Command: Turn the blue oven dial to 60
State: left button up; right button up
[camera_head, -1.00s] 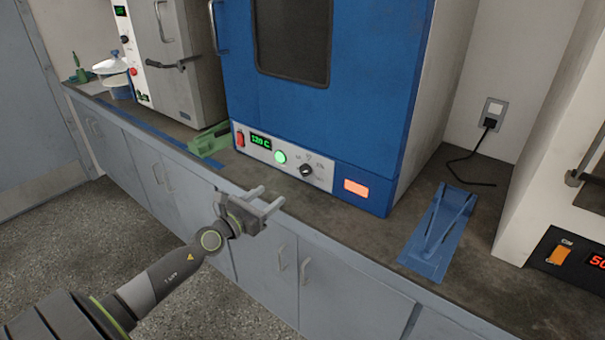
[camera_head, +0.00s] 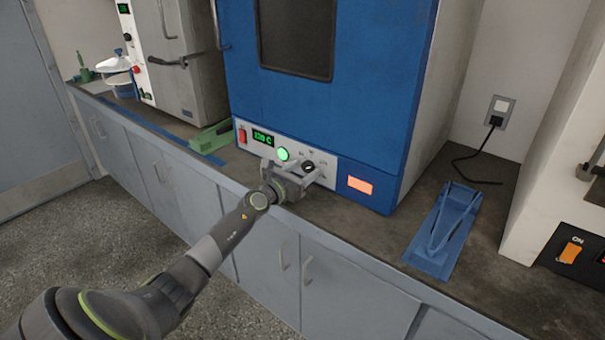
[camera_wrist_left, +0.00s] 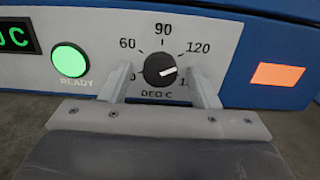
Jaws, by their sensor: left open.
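The blue oven (camera_head: 385,105) has a white control panel with a black dial (camera_wrist_left: 159,69). The dial also shows in the head view (camera_head: 308,167), partly hidden by the gripper. Its white mark points right and slightly up, between 120 and a partly hidden lower-right label. The 60 mark (camera_wrist_left: 127,44) is at the dial's upper left. My left gripper (camera_head: 293,168) is open in front of the panel, with one finger on each side of the dial. In the wrist view gaps show between the fingers and the dial. My right gripper is not in view.
The green display (camera_head: 262,137) reads about 130 C. A lit green READY button (camera_wrist_left: 70,60) is left of the dial, and an orange lamp (camera_head: 360,185) is to its right. A blue stand (camera_head: 440,235) is on the counter at right.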

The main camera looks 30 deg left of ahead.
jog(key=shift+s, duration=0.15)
pick_arm(q)
jog(key=shift+c, duration=0.9)
jog(key=c, duration=0.8)
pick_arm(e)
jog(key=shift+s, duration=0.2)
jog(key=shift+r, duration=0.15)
